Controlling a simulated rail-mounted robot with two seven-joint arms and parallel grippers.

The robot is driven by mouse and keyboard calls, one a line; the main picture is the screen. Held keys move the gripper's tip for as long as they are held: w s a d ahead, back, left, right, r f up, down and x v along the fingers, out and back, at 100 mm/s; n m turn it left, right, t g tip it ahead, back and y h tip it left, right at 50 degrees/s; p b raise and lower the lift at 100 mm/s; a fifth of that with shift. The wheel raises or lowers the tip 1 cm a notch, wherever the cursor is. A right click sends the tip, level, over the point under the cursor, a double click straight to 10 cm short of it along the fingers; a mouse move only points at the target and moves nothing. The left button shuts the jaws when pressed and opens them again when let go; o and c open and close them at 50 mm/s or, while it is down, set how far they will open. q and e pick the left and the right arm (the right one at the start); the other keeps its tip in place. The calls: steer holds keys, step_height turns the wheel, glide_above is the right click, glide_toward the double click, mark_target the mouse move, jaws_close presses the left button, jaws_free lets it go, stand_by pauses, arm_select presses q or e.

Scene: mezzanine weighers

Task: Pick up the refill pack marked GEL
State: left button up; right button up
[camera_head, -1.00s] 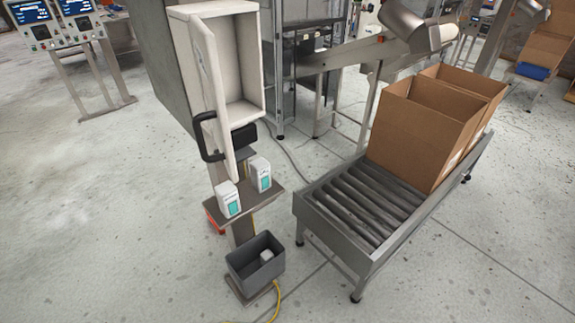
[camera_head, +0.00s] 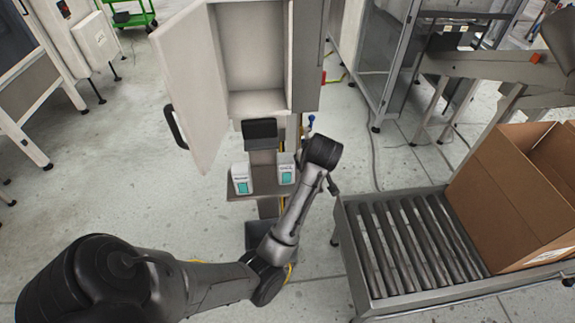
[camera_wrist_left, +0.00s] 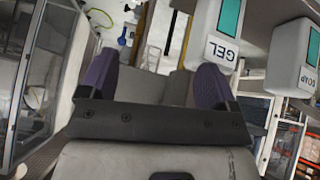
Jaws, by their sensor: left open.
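The pack marked GEL (camera_wrist_left: 218,38) is a white box with a teal panel, upper right in the left wrist view. My left gripper (camera_wrist_left: 156,72) is open and empty, its purple fingertips apart. The pack is beyond and beside the right fingertip, not between the fingers. A similar pack marked SOAP (camera_wrist_left: 300,58) is farther right. In the head view two white packs stand on a small shelf; the lettering is too small to read. The right one (camera_head: 287,174) is closest to my left arm's end, whose fingers are mostly hidden there. My right gripper is out of view.
The shelf (camera_head: 234,194) is on a post below an open cabinet (camera_head: 301,60), whose door (camera_head: 188,85) swings out left. A roller conveyor (camera_head: 345,223) with cardboard boxes (camera_head: 515,200) stands at right. The floor left of the post is clear.

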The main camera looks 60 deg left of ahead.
mark_target(289, 163)
arm_select(q)
steer(key=w+a+r+n+g+h+p, duration=0.25)
steer(key=a+r+n+g+h, duration=0.2)
steer(key=n+g, duration=0.8)
steer(key=shift+s+a+f+n+t+b, duration=0.2)
steer(key=shift+s+a+f+n+t, duration=0.3)
steer(key=shift+s+f, duration=0.95)
steer(key=shift+s+a+f+n+t+b, duration=0.2)
steer(key=shift+s+f+n+t, duration=0.55)
steer(key=shift+f, duration=1.45)
steer(key=shift+s+a+f+n+t+b, duration=0.25)
steer(key=shift+s+f+n+t, duration=0.2)
steer(key=shift+s+f, duration=1.05)
steer(key=shift+w+f, duration=0.25)
steer(key=shift+w, duration=0.1)
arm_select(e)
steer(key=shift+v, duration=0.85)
arm_select(q)
steer(key=shift+c, duration=0.4)
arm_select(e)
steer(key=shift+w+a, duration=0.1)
arm_select(q)
steer(key=c, duration=1)
steer(key=shift+c, duration=0.5)
steer(key=shift+r, duration=0.1)
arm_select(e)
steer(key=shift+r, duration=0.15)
